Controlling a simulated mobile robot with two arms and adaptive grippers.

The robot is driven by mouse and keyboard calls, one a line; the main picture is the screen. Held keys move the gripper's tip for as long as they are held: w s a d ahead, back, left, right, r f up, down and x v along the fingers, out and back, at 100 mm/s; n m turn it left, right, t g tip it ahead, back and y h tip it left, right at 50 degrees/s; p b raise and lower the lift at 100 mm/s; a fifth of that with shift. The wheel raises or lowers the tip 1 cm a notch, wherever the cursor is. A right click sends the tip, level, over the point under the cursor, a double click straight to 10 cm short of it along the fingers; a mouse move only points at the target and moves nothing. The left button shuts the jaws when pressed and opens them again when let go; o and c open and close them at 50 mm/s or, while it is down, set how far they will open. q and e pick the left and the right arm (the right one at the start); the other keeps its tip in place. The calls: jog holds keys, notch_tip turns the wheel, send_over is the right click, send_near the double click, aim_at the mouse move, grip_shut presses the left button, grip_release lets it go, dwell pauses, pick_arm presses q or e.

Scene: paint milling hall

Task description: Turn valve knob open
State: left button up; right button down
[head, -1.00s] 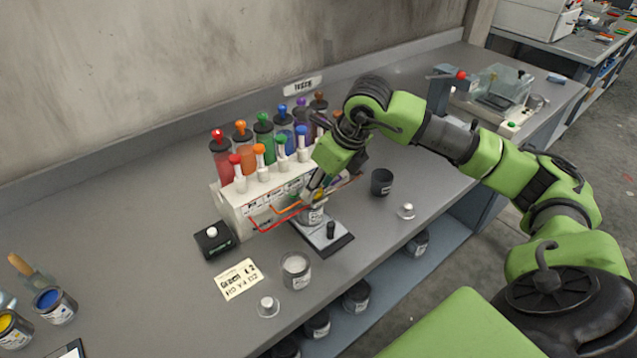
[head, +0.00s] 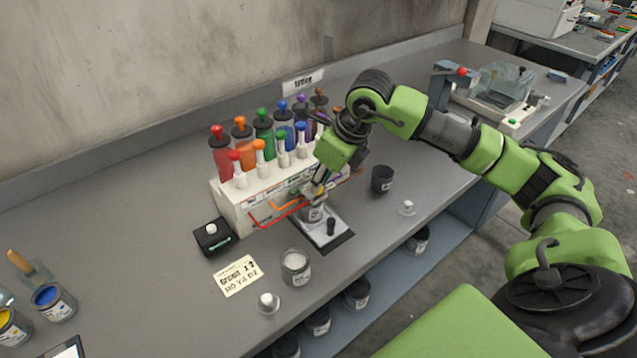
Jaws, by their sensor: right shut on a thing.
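A white tint dispenser (head: 238,207) stands on the grey bench with a row of colored canisters on top and colored spouts along its front. Small valve knobs sit along that front; most are too small to make out. My right gripper (head: 313,190) is at the front of the dispenser, above a can (head: 312,213) on a small scale (head: 330,238). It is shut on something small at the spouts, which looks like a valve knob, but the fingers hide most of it. My left gripper is out of view.
An open can (head: 296,267), a label card (head: 240,276) and a black box with a white button (head: 212,237) stand in front. A dark cup (head: 382,179) is right of the dispenser. Bare bench lies left of the dispenser.

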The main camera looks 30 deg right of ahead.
jog(key=shift+w+d+f+n+y+b, duration=0.1)
jog(key=shift+n+y+b, duration=0.45)
jog(key=shift+n, duration=0.55)
jog(key=n+g+b, duration=0.1)
jog(key=n, duration=0.2)
jog(key=shift+n+y, duration=0.3)
jog(key=shift+y, duration=0.05)
jog(key=n+g, duration=0.1)
jog(key=n, duration=0.1)
jog(key=n+g+y, duration=0.1)
jog(key=n, duration=0.2)
jog(key=shift+w+n, duration=0.2)
jog(key=shift+n, duration=0.1)
jog(key=n+g, duration=0.2)
jog(key=n, duration=0.3)
jog(key=shift+w+b, duration=0.1)
jog(key=shift+b, duration=0.2)
jog(key=shift+n, duration=0.3)
jog(key=c, duration=1.8)
grip_release()
jog(key=shift+d, duration=0.1)
